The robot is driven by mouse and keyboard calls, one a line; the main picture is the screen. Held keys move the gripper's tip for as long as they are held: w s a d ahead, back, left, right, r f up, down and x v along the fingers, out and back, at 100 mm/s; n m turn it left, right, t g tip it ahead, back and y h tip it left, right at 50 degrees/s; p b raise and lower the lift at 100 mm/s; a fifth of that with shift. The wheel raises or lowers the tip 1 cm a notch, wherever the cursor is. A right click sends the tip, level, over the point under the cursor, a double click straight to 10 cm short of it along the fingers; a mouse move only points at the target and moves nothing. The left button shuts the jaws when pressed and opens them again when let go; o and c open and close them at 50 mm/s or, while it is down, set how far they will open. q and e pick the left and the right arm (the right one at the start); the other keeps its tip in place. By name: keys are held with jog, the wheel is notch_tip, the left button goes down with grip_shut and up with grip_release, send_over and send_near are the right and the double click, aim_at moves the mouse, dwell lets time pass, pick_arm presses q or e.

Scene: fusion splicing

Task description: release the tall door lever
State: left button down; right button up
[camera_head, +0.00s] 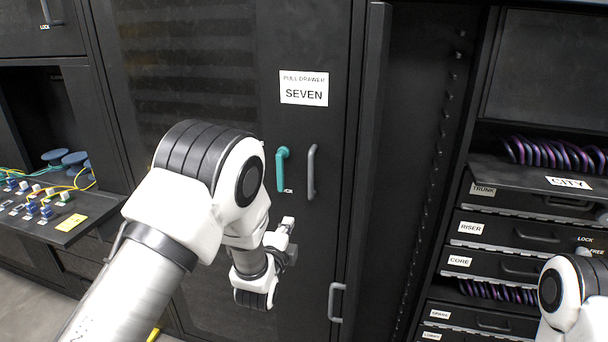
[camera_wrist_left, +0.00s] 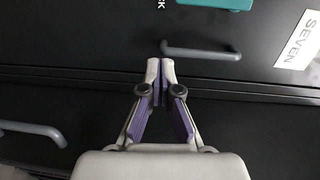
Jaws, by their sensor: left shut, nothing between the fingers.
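The tall door (camera_head: 330,230) is dark and carries a teal lever (camera_head: 282,168). The lever hangs straight down, with its lower end beside partly hidden lettering ending in "CK". In the left wrist view, only part of the lever (camera_wrist_left: 215,4) shows at the top edge. A grey handle (camera_head: 312,172) stands upright just right of the lever; it also shows in the wrist view (camera_wrist_left: 200,51). My left gripper (camera_head: 288,224) is below the lever and handle, apart from both. Its fingertips (camera_wrist_left: 161,69) are together and empty. My right gripper is out of view.
A white "SEVEN" label (camera_head: 304,88) is above the lever. Another grey handle (camera_head: 336,302) sits lower on the right. Labelled drawers (camera_head: 510,232) are at the right, near my right arm. A shelf with connectors (camera_head: 75,225) is at the left.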

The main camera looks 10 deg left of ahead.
aim_at(282, 171)
pick_arm(q)
notch_tip(282, 171, up, 6)
jog(key=s+t, duration=0.1)
jog(key=w+a+p, duration=0.1)
jog(key=w+p, duration=0.1)
jog(key=w, duration=0.1)
jog(key=w+a+p, duration=0.1)
jog(key=w+p, duration=0.1)
jog(key=w, duration=0.2)
jog(key=w+a+p, duration=0.1)
jog(key=w+p, duration=0.1)
jog(key=w, duration=0.2)
jog(key=shift+w+a+f, duration=0.2)
jog(key=shift+w+f, duration=0.05)
jog(key=shift+f, duration=0.05)
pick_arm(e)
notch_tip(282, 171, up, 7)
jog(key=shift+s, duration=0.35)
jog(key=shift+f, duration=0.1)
